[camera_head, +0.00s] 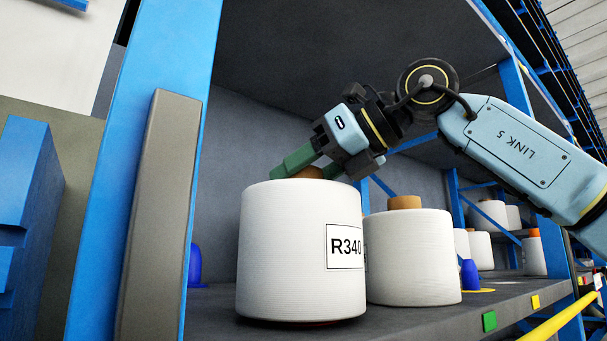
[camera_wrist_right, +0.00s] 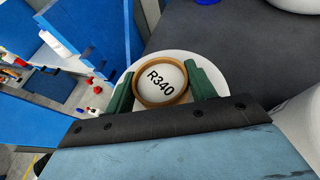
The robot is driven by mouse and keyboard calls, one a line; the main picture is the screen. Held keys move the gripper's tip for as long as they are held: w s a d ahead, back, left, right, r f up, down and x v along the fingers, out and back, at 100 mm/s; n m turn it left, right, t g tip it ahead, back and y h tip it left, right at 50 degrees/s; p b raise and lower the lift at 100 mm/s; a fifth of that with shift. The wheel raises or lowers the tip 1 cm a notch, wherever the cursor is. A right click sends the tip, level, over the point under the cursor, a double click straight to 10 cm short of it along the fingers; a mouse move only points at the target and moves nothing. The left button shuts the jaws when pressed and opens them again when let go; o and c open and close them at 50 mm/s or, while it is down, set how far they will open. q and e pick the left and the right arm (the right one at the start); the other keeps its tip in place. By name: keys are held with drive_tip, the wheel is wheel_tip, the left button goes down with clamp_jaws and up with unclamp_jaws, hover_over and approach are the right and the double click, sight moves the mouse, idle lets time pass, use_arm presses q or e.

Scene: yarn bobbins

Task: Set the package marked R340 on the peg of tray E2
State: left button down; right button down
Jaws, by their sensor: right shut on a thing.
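The package marked R340 (camera_head: 285,255) is a white yarn bobbin with a brown core, upright at the front of the grey shelf in the head view. Its core, marked R340 on top, shows in the right wrist view (camera_wrist_right: 161,82). My right gripper (camera_head: 312,168) reaches down from the upper right, its green fingers shut on the core from both sides. A dark red edge shows under the package; I cannot tell whether it rests or hangs just above the shelf. No E2 marking is readable. A blue peg (camera_head: 469,275) stands on a yellow tray (camera_head: 487,291) to the right.
A second white bobbin (camera_head: 413,258) stands close to the right of the package. Another blue peg (camera_head: 195,265) is at the left, beside a blue post (camera_head: 100,255). More bobbins (camera_head: 489,214) stand farther back. A yellow rail (camera_head: 560,319) runs along the front right.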

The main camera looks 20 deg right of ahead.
drive_tip(key=shift+f+b, duration=0.3)
drive_tip(key=shift+b, duration=0.05)
idle(0.7)
drive_tip(key=c, duration=0.5)
unclamp_jaws()
drive_tip(key=shift+s, duration=0.1)
drive_tip(key=shift+o, duration=0.4)
drive_tip(key=shift+f, duration=0.25)
drive_tip(key=v, duration=1.3)
drive_tip(key=shift+d+r+b, duration=0.2)
drive_tip(key=shift+r+b, duration=0.05)
drive_tip(key=shift+b, duration=0.15)
